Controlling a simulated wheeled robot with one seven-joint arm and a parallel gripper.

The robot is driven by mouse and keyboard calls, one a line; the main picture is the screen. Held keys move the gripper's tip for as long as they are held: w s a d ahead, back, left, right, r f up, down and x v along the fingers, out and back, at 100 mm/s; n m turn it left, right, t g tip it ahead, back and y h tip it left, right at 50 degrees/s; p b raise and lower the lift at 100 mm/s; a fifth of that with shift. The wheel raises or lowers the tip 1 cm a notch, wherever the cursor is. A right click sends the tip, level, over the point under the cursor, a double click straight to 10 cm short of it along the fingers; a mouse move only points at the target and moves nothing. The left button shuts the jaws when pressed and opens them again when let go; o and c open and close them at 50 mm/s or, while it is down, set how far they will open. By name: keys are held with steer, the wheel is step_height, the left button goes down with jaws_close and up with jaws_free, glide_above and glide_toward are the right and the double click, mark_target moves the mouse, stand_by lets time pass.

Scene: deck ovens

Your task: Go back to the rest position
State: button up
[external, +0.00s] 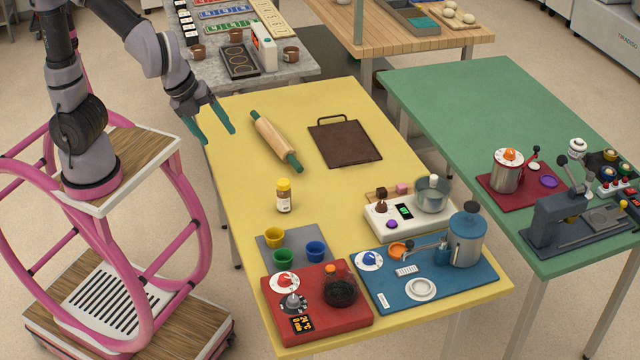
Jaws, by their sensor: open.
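My gripper (214,127) hangs at the left edge of the yellow table (345,100), near its far left corner. Its two teal fingers point down and stand apart, with nothing between them. My arm reaches out from the pink-framed base at the left and bends down to the gripper. A rolling pin (275,138) with green handles lies on the yellow table just right of the gripper, apart from it.
On the yellow table are a dark board (345,145), a jar (284,196), a scale (407,218), a red station (310,318) and a blue station (425,290). A grey stone table (300,68) stands behind; a green table (470,90) is at right.

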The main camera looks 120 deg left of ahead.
steer(key=s+r+n+t+h, duration=0.1)
steer(key=s+r+n+t, duration=0.1)
steer(key=s, duration=0.6)
steer(key=s+r+n+t, duration=0.1)
steer(key=s+r+n, duration=0.3)
steer(key=s, duration=0.5)
steer(key=shift+r+n+t+h, duration=0.35)
steer(key=shift+n+t+h, duration=0.05)
steer(key=shift+n, duration=0.7)
steer(key=shift+d, duration=0.1)
stand_by(0.5)
